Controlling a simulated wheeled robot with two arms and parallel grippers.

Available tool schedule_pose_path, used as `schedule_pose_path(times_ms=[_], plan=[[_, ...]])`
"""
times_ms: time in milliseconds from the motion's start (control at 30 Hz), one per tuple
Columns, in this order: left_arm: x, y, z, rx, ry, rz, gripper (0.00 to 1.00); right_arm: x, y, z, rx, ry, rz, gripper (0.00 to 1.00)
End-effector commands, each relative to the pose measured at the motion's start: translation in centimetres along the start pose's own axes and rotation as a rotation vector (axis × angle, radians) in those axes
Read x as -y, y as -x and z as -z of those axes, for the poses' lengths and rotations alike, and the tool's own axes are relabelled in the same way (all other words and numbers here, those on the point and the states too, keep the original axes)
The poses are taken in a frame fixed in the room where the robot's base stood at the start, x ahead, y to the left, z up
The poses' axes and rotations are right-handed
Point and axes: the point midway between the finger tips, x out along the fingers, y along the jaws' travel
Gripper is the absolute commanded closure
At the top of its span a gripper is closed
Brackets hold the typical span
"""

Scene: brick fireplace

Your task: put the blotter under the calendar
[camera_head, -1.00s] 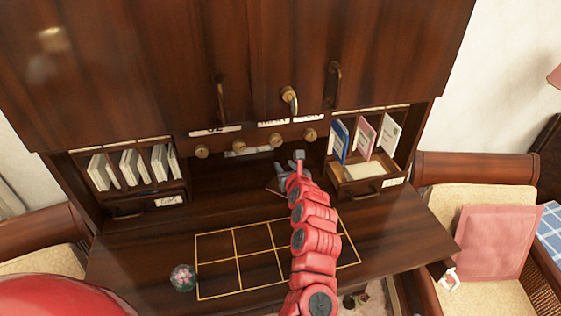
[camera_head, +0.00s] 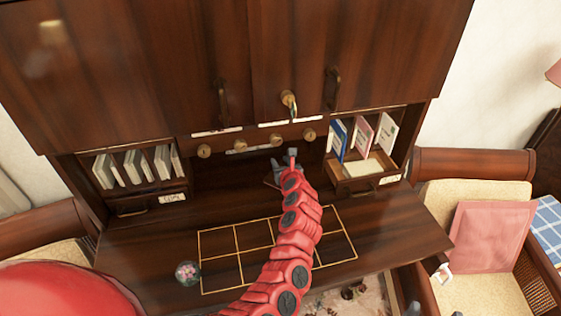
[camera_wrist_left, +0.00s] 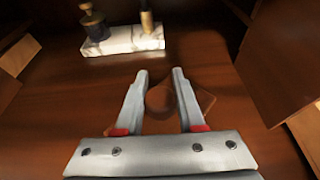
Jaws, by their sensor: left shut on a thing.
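My left gripper (camera_head: 284,165) reaches to the back of the desk, under the row of knobs. In the left wrist view its fingers (camera_wrist_left: 160,75) stand apart on either side of a dark brown wooden piece with a rounded top and a flat base, probably the blotter (camera_wrist_left: 160,97); they are shut on it. In the head view the gripper and arm mostly hide this piece. I cannot make out a calendar for sure; the labels are too blurred to read. Grey tips at the bottom right edge may be my right gripper (camera_head: 435,311).
A gold grid (camera_head: 238,254) is marked on the desk top, with a glass ball (camera_head: 187,272) at its left. Card racks stand at left (camera_head: 137,166) and right (camera_head: 362,138), above an open drawer (camera_head: 366,170). The wrist view shows a marble stand (camera_wrist_left: 124,42) ahead.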

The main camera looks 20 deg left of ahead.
Motion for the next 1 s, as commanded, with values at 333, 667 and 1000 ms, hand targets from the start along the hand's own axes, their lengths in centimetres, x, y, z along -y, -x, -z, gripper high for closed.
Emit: schedule_pose_path(times_ms=[333,667,1000], plan=[[0.0,-0.1,0.2,0.000,-0.001,0.000,0.32,0.0,0.2,0.0,0.000,0.000,0.000,0.32],[0.1,0.4,0.1,-0.001,0.001,0.002,0.32,0.0,0.1,0.0,0.000,0.000,0.000,0.32],[-0.1,6.5,0.6,-0.008,0.006,-0.001,0.32,0.1,1.9,-0.3,0.000,0.000,0.000,0.32]])
